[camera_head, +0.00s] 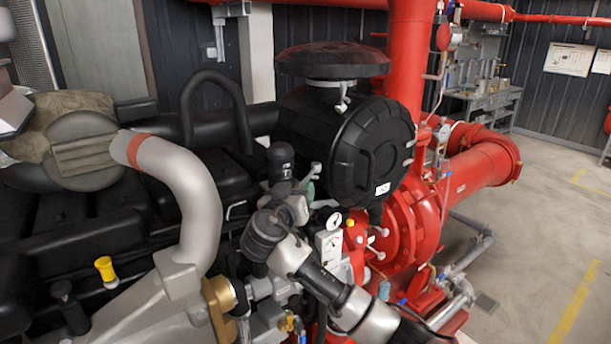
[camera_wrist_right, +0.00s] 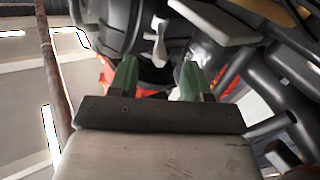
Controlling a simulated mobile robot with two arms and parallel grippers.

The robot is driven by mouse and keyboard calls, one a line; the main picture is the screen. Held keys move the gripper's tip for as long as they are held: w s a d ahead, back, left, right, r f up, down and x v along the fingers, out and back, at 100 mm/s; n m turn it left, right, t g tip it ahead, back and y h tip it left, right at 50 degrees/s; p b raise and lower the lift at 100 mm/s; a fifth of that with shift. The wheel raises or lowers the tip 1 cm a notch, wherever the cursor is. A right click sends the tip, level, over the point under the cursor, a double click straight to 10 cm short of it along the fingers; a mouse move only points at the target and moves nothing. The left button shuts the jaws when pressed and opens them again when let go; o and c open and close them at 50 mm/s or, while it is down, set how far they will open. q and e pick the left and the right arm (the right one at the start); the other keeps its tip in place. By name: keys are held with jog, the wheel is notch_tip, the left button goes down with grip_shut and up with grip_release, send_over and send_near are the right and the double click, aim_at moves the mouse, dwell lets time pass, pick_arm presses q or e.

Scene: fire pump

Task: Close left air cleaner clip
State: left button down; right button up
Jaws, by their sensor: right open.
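The air cleaner is a large black drum (camera_head: 352,150) in the middle of the head view. Its left clip, a small light-grey piece (camera_head: 316,170), stands out at the drum's lower left side. My right gripper (camera_head: 306,188) is at this clip, and its arm partly covers the area below. In the right wrist view the clip (camera_wrist_right: 158,42) shows just ahead of the gap between the green fingertips of my right gripper (camera_wrist_right: 158,72). These fingers are apart, with nothing clearly gripped between them. Whether a finger touches the clip cannot be told. My left gripper is not in view.
A red pump and pipe (camera_head: 402,220) stand close on the right of the drum. A grey curved pipe (camera_head: 190,190) and black engine covers (camera_head: 60,215) fill the left. A small gauge (camera_head: 334,221) sits below the drum. The floor (camera_head: 540,220) at right is mostly free.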

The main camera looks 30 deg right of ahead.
aim_at(306, 181)
jog(key=p+x, duration=0.1)
jog(key=x, duration=0.3)
jog(key=shift+w+d+r, duration=0.1)
jog(key=shift+w+d, duration=0.05)
jog(key=shift+d, duration=0.05)
jog(key=shift+w+d+p, duration=0.35)
jog(key=shift+w+d, duration=0.1)
jog(key=shift+w, duration=0.05)
grip_shut()
